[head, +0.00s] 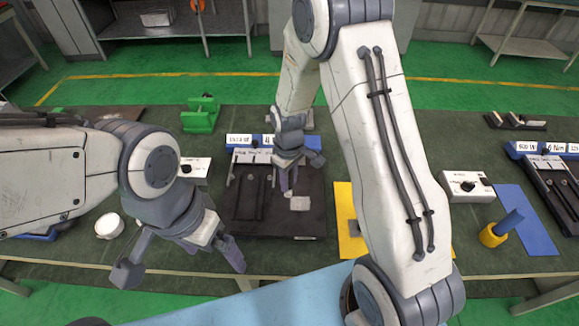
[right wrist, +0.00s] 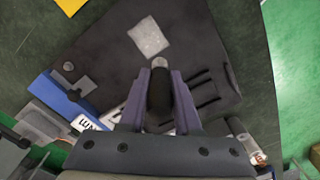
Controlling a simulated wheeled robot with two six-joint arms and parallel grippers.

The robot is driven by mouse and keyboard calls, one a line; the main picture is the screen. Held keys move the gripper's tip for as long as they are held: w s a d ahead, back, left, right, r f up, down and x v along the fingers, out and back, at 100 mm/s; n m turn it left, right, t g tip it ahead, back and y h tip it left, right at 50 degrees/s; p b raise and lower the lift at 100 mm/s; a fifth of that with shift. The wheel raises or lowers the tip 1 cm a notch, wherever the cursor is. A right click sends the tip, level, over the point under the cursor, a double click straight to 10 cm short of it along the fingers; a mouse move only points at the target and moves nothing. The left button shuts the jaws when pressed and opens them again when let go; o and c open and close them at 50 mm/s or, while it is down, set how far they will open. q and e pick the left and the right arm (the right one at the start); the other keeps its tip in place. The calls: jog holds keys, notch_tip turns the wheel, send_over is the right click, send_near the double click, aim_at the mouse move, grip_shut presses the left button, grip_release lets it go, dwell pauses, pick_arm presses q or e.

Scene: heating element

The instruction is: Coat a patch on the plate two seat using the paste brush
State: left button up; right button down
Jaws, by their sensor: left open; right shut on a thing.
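My right gripper (head: 287,185) is shut on the paste brush, over the dark fixture plate (head: 270,226). In the right wrist view the brush (right wrist: 160,88) is a dark handle with a pale tip, between the fingers (right wrist: 160,100). A light grey square patch (head: 300,203) lies on the dark plate, just right of the gripper. In the right wrist view the patch (right wrist: 148,38) is just beyond the brush tip; contact cannot be told. No label marks a plate two seat. My left gripper (head: 180,262) is open and empty near the front table edge.
A blue block with labels (head: 240,140) stands behind the plate. A white cup (head: 109,226) is at left, a green bracket (head: 200,115) behind. A yellow mat (head: 348,235), a white control box (head: 466,187) and a yellow holder (head: 493,235) on a blue mat are at right.

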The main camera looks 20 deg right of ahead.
jog(key=shift+r+p, duration=1.2)
jog(key=shift+r, duration=0.6)
